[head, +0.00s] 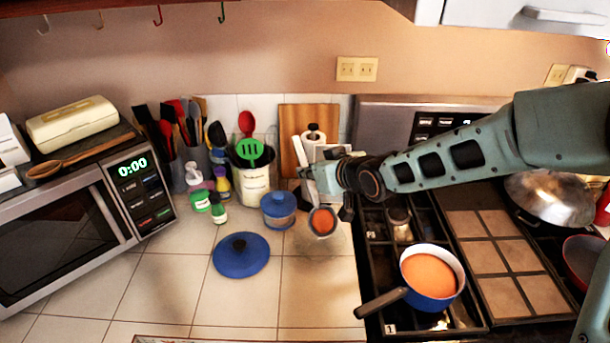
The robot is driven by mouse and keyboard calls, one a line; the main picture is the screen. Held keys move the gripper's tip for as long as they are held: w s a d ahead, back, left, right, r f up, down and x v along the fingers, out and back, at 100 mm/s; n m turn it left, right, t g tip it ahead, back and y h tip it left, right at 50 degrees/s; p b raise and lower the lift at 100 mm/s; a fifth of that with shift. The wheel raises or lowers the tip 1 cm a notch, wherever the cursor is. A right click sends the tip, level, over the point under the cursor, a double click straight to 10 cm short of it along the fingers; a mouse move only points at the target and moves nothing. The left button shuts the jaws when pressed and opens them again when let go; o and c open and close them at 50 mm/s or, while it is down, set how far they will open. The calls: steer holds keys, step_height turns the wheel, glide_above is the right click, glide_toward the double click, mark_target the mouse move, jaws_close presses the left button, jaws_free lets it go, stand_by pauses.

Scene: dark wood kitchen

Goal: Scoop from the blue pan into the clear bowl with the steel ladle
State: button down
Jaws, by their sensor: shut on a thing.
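The blue pan (460,290) stands on the front left of the stove and holds orange contents, its dark handle pointing left. My gripper (308,174) is shut on the steel ladle (310,224), left of the pan and above the counter. The ladle's bowl hangs low and has orange stuff in it. A faint clear bowl (338,246) shows on the counter around and below the ladle's bowl in the picture. Its outline is hard to see, and I cannot tell whether the ladle touches it. My gripper and wrist hide part of the ladle's handle.
A blue lid (240,262) lies on the counter, with a small blue lidded pot (278,214) behind it. Utensil crocks and small bottles stand along the back, right of the microwave (70,235). A domed metal lid (550,198) is on the stove's right. The front counter is clear.

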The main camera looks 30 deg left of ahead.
steer(key=shift+s+d+r+t+y+b, duration=0.2)
steer(key=shift+s+d+t+y+b, duration=0.45)
steer(key=shift+b, duration=0.65)
steer(key=shift+s+d+r+t+y+b, duration=0.3)
steer(key=shift+d+y+b, duration=0.6)
steer(key=shift+b, duration=0.4)
steer(key=shift+s+d+r+t+y+b, duration=0.15)
steer(key=shift+s+d+t+y+b, duration=0.35)
steer(key=shift+d+b, duration=0.65)
steer(key=shift+a, duration=0.2)
steer(key=shift+r, duration=0.1)
